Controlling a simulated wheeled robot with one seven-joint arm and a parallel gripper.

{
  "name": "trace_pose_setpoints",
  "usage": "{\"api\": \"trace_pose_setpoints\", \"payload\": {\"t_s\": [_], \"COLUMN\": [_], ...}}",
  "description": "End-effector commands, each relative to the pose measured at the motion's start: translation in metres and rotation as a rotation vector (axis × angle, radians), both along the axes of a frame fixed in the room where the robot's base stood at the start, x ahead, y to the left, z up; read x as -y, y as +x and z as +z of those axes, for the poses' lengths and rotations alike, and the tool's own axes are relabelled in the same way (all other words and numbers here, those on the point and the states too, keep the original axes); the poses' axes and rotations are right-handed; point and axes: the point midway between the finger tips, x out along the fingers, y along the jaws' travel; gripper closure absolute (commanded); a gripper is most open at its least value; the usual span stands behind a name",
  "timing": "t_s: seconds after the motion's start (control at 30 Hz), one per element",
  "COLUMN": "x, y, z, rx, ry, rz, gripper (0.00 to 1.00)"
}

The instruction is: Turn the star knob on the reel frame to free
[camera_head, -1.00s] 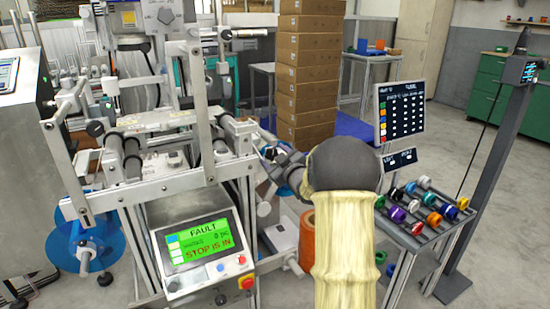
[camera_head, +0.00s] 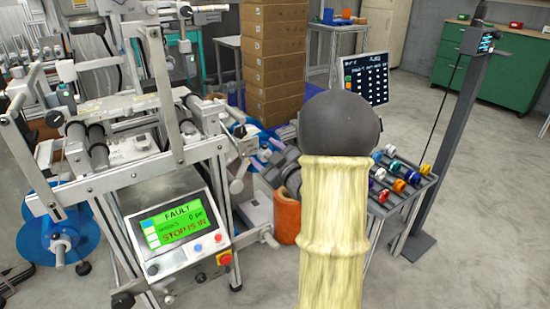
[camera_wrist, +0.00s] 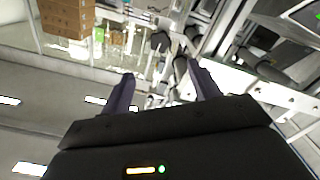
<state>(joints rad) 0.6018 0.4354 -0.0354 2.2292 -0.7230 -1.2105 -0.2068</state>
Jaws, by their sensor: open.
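The reel frame (camera_head: 112,185) is a metal machine frame on the left of the head view. A blue reel (camera_head: 38,232) hangs low on its left side, with a small dark knob (camera_head: 83,268) beside it. I cannot tell which knob is the star knob, nor read its setting. My gripper (camera_wrist: 163,92) is open in the wrist view, with nothing between its two dark fingers. In the head view my sleeved arm hides part of the gripper, near the right side of the frame, apart from the blue reel and the dark knob.
A control panel (camera_head: 180,236) on the frame reads FAULT and STOP IS IN. An orange roll (camera_head: 287,215) stands behind my arm. A rack of coloured spools (camera_head: 405,180) and a grey post (camera_head: 452,130) stand right. Stacked boxes (camera_head: 273,60) are behind. The right floor is clear.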

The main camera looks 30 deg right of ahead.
Motion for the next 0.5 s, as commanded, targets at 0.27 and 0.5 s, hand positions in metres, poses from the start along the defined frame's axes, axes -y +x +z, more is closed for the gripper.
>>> {"api": "trace_pose_setpoints", "payload": {"t_s": [0.27, 0.5], "x": [0.002, 0.001], "y": [-0.040, -0.044], "z": [0.001, 0.000], "rx": [0.001, 0.000], "ry": [0.000, 0.000], "rz": [-0.001, 0.000], "gripper": [0.38, 0.38]}}
